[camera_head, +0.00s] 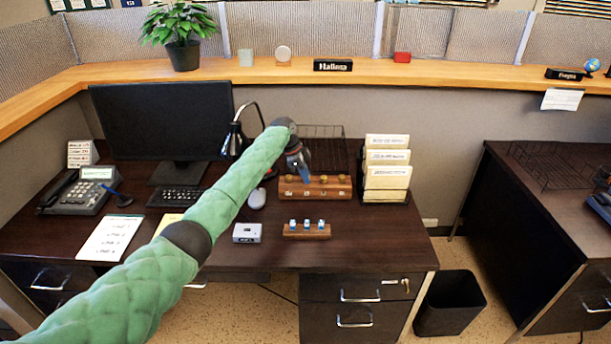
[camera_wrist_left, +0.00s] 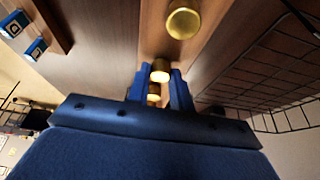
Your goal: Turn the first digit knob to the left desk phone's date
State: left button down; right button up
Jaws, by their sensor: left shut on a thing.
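A wooden block (camera_head: 335,192) with several brass knobs stands on the desk. My left gripper (camera_head: 303,180) reaches down over its left part. In the left wrist view, its blue fingers (camera_wrist_left: 160,88) are shut on a brass knob (camera_wrist_left: 160,71). Another brass knob (camera_wrist_left: 183,23) stands free beyond the fingertips, and one more shows partly between the fingers. Which knob in the row is held is hard to tell, as the gripper hides part of it. The left desk phone (camera_head: 84,190) has a lit greenish display, its date too small to read. My right gripper is out of view.
A small rack with blue-topped blocks (camera_head: 306,235) and a small grey device (camera_head: 247,233) lie in front. A file holder (camera_head: 387,170) stands right of the block, a wire tray (camera_head: 322,148) behind.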

aim_at(297, 182)
pick_arm(q)
jog(key=c, duration=1.2)
grip_release()
jog(key=shift+c, duration=0.2)
jog(key=b+v, duration=0.1)
jog(key=v, duration=0.6)
jog(key=shift+a+r+b, duration=0.2)
jog(key=shift+r+b, duration=0.15)
jog(key=shift+b, duration=0.05)
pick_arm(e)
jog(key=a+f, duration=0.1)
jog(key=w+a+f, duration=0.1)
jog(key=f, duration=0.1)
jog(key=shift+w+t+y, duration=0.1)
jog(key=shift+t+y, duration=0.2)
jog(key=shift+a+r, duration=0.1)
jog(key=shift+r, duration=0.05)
